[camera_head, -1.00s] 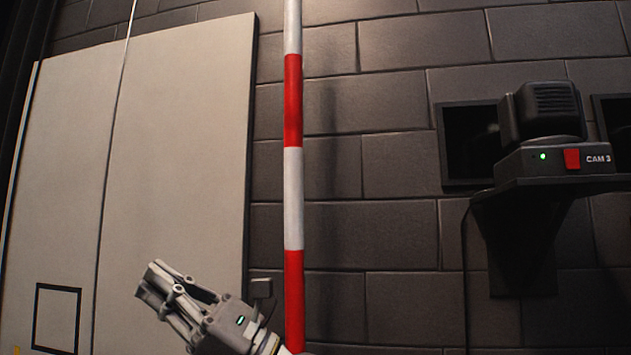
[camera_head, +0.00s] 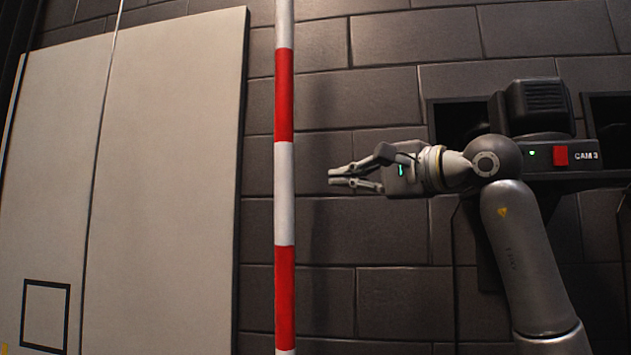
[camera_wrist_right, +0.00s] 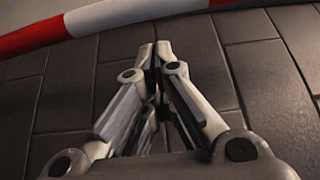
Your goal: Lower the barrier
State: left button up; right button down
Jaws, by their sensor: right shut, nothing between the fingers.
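The barrier (camera_head: 284,190) is a red and white striped pole standing upright in the head view, running from the top edge to the bottom edge. It also shows in the right wrist view (camera_wrist_right: 95,17), crossing the top beyond the fingertips. My right gripper (camera_head: 332,177) is right of the barrier, its fingers pointing left toward the pole with a visible gap between. Its fingers (camera_wrist_right: 155,48) are shut and empty in the wrist view. My left gripper is not in view. The ends of the pole are out of the picture.
A camera box labelled CAM 3 (camera_head: 584,157), with a green light and a red button (camera_head: 560,156), sits on a wall shelf behind my right arm. Pale panels (camera_head: 165,190) cover the wall at left. The dark block wall (camera_head: 395,90) lies behind.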

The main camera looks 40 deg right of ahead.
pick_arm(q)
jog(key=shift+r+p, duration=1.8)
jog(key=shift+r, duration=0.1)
pick_arm(e)
jog(key=w+a, duration=0.2)
jog(key=w, duration=0.7)
jog(key=shift+w+r, duration=0.15)
jog(key=shift+w, duration=0.2)
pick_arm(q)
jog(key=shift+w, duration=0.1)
